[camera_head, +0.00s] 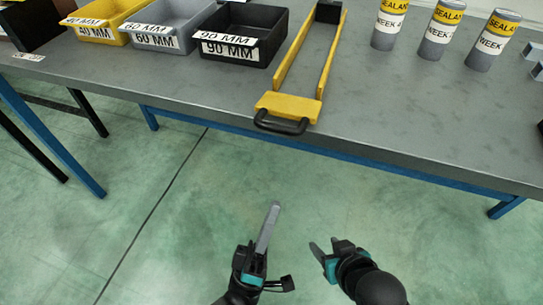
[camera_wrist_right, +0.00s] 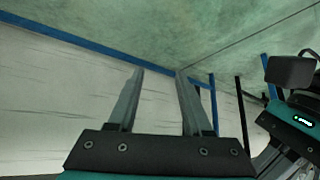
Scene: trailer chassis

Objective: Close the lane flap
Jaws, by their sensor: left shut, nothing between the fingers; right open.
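The lane is a long channel with yellow side rails (camera_head: 327,68) on the grey table, running away from me to a dark block at its far end. At its near end, by the table's front edge, is the yellow flap (camera_head: 289,106) with a black handle (camera_head: 281,124). The flap appears to lie flat; its exact angle is hard to tell. My left gripper (camera_head: 268,228) is shut and empty, in front of and below the table edge. My right gripper (camera_head: 324,250) is open and empty to its right; its parted fingers (camera_wrist_right: 158,100) show in the right wrist view. Both are apart from the flap.
Bins labelled 40 MM (camera_head: 100,22), 60 MM (camera_head: 165,25) and 90 MM (camera_head: 240,35) stand left of the lane. Sealant cylinders (camera_head: 440,28) stand to the right. The table surface (camera_head: 380,115) right of the flap is clear. Green floor lies below the grippers.

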